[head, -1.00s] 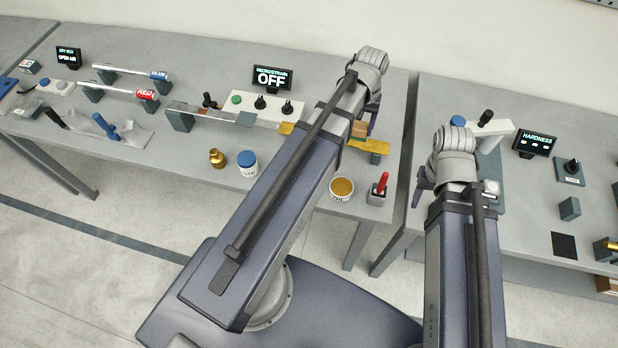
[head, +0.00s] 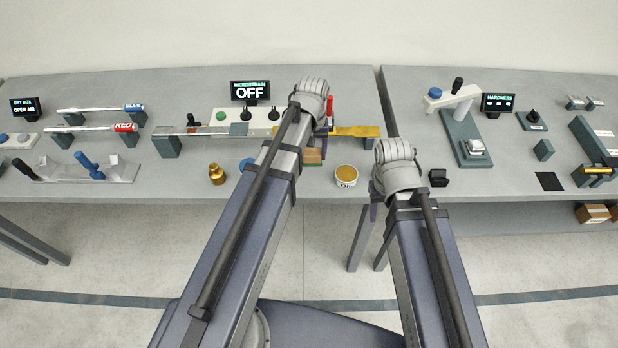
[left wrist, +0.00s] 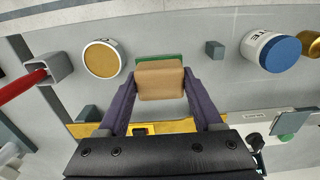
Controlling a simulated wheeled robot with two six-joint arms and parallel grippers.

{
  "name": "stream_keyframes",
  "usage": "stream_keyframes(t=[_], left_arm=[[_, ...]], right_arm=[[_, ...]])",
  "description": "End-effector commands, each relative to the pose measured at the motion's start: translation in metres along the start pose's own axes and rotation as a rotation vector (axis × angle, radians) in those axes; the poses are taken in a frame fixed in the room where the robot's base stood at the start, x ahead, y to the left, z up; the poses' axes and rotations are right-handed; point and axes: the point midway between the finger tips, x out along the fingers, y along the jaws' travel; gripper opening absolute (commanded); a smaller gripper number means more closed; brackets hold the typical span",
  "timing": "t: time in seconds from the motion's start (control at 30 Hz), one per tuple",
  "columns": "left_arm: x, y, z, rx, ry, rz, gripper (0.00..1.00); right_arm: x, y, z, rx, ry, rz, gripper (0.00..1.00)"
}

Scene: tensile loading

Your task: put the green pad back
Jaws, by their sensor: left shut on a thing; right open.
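The green pad (left wrist: 158,58) shows as a green strip along the edge of a tan block (left wrist: 160,80). My left gripper (head: 313,150) is shut on this block, with one finger on each side in the left wrist view. In the head view the block (head: 312,157) hangs below my left wrist, in front of the yellow bar (head: 355,131), between the blue-lidded jar (head: 247,164) and the oil tin (head: 346,176). Whether it touches the bench is unclear. My right gripper (head: 376,208) is open, near the bench's front edge, partly hidden by its wrist.
A small grey block (left wrist: 215,50) stands near the held block. A red handle in a grey holder (left wrist: 62,68) stands beyond the oil tin. A brass weight (head: 216,174) is left of the jar. A gap separates this bench from the hardness bench (head: 520,165).

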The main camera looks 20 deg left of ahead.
Motion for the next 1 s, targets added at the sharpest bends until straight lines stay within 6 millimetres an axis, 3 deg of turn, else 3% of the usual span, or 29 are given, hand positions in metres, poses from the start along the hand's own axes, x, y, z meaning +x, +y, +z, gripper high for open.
stream_keyframes(t=[0.03, 0.3, 0.57, 0.9, 1.0], left_arm=[[0.012, 0.0, 0.0, 0.0, 0.0, 0.0, 0.23], [0.052, 0.0, 0.0, 0.0, 0.0, 0.0, 0.23], [0.056, 0.0, 0.0, 0.0, 0.0, 0.0, 0.23], [0.092, 0.0, 0.0, 0.0, 0.0, 0.0, 0.23], [0.094, 0.0, 0.0, 0.0, 0.0, 0.0, 0.23]], right_arm=[[0.012, -0.001, -0.001, 0.0, 0.0, 0.0, 0.5], [0.052, -0.005, -0.003, 0.001, 0.0, 0.0, 0.5], [0.055, -0.005, -0.003, 0.001, 0.0, 0.0, 0.5], [0.091, -0.009, -0.005, 0.001, 0.0, 0.0, 0.5], [0.093, -0.009, -0.005, 0.001, 0.0, 0.0, 0.5]])
